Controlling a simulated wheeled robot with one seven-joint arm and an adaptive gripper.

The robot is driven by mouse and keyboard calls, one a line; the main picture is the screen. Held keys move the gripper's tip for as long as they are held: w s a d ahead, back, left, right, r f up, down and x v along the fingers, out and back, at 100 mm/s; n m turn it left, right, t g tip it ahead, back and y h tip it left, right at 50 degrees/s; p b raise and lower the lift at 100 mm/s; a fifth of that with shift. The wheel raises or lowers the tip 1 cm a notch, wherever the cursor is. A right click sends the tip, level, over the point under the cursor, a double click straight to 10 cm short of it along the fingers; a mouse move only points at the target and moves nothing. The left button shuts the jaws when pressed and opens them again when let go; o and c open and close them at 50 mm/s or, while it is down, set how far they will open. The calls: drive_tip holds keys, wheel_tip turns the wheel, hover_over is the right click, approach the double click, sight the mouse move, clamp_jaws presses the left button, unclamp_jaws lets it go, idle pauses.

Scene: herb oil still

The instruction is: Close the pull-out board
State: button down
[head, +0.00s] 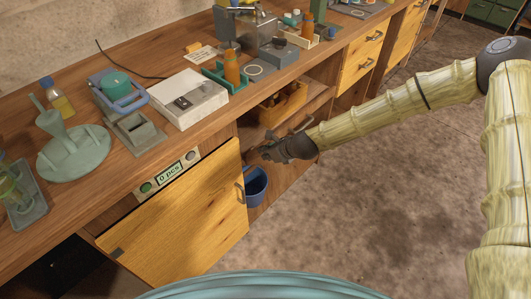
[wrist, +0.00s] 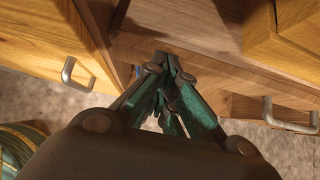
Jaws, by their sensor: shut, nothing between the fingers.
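A wooden board (head: 318,97) lies in the open bay under the counter, below the worktop. I take it to be the pull-out board; how far it sticks out is hard to tell. In the wrist view the board (wrist: 250,86) has a grey metal handle (wrist: 290,120) at its front edge, right of my fingers. My gripper (head: 265,153) is shut and empty, low in front of the bay, left of that handle. In the wrist view the fingertips of my gripper (wrist: 168,62) meet near the bay's wooden surfaces; contact cannot be told.
A wooden crate (head: 284,104) stands in the bay. A yellow front (head: 175,220) with a grey handle is at the left, with a blue bin (head: 256,188) beside it. Yellow drawers (head: 360,57) are at the right. The worktop holds several items. The floor (head: 370,190) is clear.

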drive_tip(key=s+d+f+v, duration=0.1)
drive_tip(key=f+v, duration=0.1)
drive_tip(key=v, duration=1)
drive_tip(key=shift+s+d+r, duration=0.3)
drive_tip(key=shift+s+d, duration=0.05)
drive_tip(key=shift+d, duration=0.15)
drive_tip(key=s+d+f+n+g+h+p, duration=0.1)
drive_tip(key=s+f+n+g+p, duration=0.1)
drive_tip(key=s+f+n, duration=0.55)
drive_tip(key=s+d+f+n+g+h+p, duration=0.2)
drive_tip(key=s+f+n, duration=0.25)
drive_tip(key=s, duration=0.65)
drive_tip(key=s+d+n+g+h+p, duration=0.1)
drive_tip(key=s+d+n+h+p, duration=0.1)
drive_tip(key=s+d+n, duration=0.4)
drive_tip(key=s+d+f+n+g+h+p, duration=0.1)
drive_tip(key=s+d+n+p, duration=0.1)
drive_tip(key=s+d+n, duration=0.5)
drive_tip(key=s, duration=0.5)
drive_tip(key=shift+d+f+n+h, duration=0.15)
drive_tip(key=shift+d+n+h, duration=0.15)
drive_tip(key=shift+d+h, duration=0.1)
